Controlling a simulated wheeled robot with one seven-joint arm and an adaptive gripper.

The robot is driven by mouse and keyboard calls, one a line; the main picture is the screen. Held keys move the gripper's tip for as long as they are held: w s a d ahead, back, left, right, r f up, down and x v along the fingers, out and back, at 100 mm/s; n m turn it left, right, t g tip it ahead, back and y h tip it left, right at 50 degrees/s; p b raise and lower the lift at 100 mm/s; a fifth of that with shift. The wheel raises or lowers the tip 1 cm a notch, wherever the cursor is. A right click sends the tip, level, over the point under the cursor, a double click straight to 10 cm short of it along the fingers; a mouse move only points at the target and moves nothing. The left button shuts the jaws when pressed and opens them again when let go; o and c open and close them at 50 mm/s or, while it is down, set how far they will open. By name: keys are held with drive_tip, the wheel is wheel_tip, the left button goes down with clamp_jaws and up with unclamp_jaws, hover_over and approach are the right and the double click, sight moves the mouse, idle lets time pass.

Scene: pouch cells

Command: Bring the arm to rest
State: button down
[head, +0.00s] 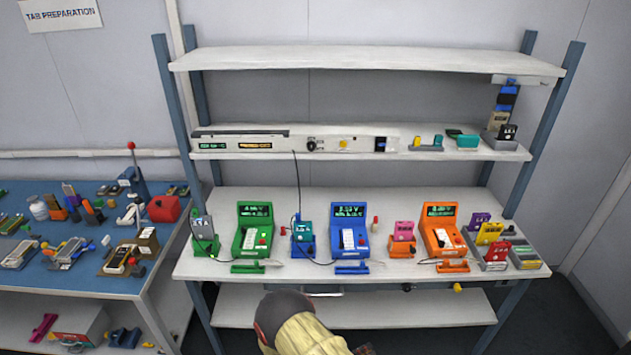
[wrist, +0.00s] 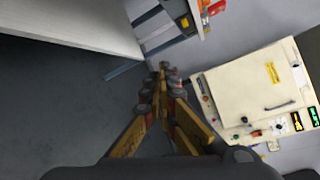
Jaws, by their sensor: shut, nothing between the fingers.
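My gripper (wrist: 163,74) shows in the wrist view with its yellow and dark fingers drawn together at the tips, shut and empty. It hangs over open grey floor and touches nothing that I can see. In the head view a cream and dark part of my arm (head: 295,325) shows at the bottom middle, in front of the bench. The gripper's fingertips are not clearly visible in the head view.
A white bench (head: 505,277) carries green, blue and orange testers with small holders, below a shelf (head: 370,58). A blue-topped table (head: 85,283) with tools stands at left. In the wrist view, a cream cabinet (wrist: 240,88) is close on the right and a pale surface (wrist: 75,25) at upper left.

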drive_tip(key=s+r+m+g+y, duration=0.45)
drive_tip(key=s+r+m, duration=0.25)
drive_tip(key=r+m, duration=0.4)
drive_tip(key=s+r+m+g+y, duration=0.3)
drive_tip(key=s+r+m+g, duration=0.4)
drive_tip(key=m, duration=0.6)
drive_tip(key=s+d+r+m+t+y, duration=0.1)
drive_tip(key=s+r+m+t+y, duration=0.1)
drive_tip(key=r, duration=0.7)
drive_tip(key=s+d+r+m+t+y, duration=0.1)
drive_tip(key=s+r+m+t+y, duration=0.1)
drive_tip(key=r+m, duration=0.4)
drive_tip(key=s+d+r+m+t+y, duration=0.1)
drive_tip(key=s+r+m+t, duration=0.3)
drive_tip(key=r, duration=0.9)
drive_tip(key=shift+r+t+y, duration=0.4)
drive_tip(key=shift+t+y, duration=0.25)
drive_tip(key=shift+y, duration=0.2)
drive_tip(key=c, duration=2.5)
unclamp_jaws()
drive_tip(key=shift+d, duration=0.1)
drive_tip(key=shift+c, duration=0.2)
